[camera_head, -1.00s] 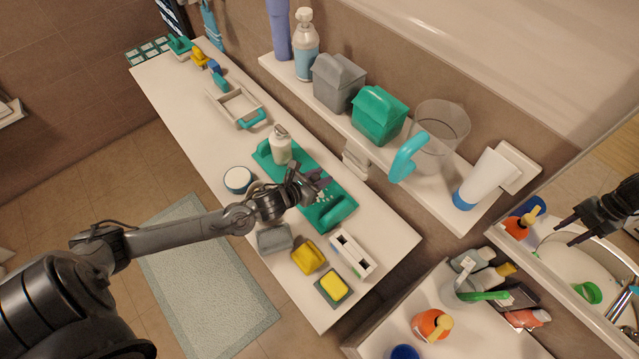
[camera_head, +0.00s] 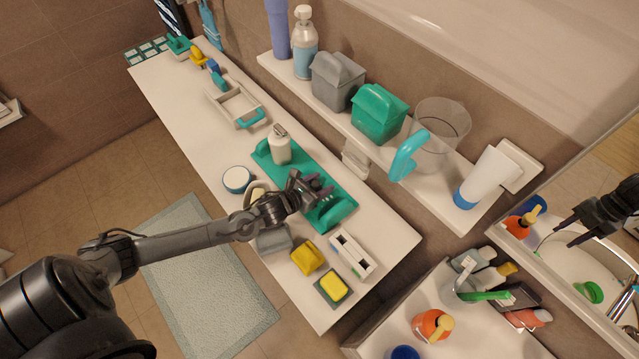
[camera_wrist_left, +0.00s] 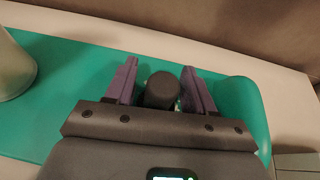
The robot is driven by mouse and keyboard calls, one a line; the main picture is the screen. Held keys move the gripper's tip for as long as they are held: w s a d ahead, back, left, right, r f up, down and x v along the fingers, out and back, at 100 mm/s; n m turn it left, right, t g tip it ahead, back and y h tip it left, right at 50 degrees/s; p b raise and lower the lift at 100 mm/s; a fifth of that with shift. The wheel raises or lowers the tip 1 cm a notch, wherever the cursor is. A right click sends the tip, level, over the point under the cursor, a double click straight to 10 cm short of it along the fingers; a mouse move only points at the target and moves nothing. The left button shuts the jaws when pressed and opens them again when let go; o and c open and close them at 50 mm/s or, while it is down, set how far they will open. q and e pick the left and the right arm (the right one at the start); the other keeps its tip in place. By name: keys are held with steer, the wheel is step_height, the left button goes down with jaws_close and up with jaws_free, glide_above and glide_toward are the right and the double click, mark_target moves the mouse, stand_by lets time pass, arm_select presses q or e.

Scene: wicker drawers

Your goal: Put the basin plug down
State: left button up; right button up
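A dark, round-topped piece (camera_wrist_left: 162,88), which looks like the basin plug, stands between my left gripper's fingers in the left wrist view. It is over the green tray (camera_wrist_left: 70,95); whether its base touches the tray is hidden. My left gripper (camera_wrist_left: 160,85) has its purple fingers apart, with narrow gaps beside the dark piece. In the head view my left gripper (camera_head: 318,188) is low over the right half of the green tray (camera_head: 342,186), and the plug cannot be made out there. My right gripper (camera_head: 569,232) is at the right edge, above the basin, its fingers apart and empty.
A grey box (camera_head: 274,240), a yellow item (camera_head: 307,256) and a white holder (camera_head: 352,254) are close in front. The wall shelf (camera_head: 400,165) with containers runs behind. The bench's right end (camera_head: 395,235) is bare.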

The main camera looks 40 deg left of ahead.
arm_select(q)
steer(key=shift+r, duration=0.15)
steer(key=shift+s+r, duration=0.1)
steer(key=p+v, duration=0.1)
steer(key=v, duration=0.9)
steer(key=shift+s, duration=0.15)
steer(key=shift+s+r, duration=0.25)
steer(key=shift+s, duration=0.4)
steer(key=shift+r, duration=0.1)
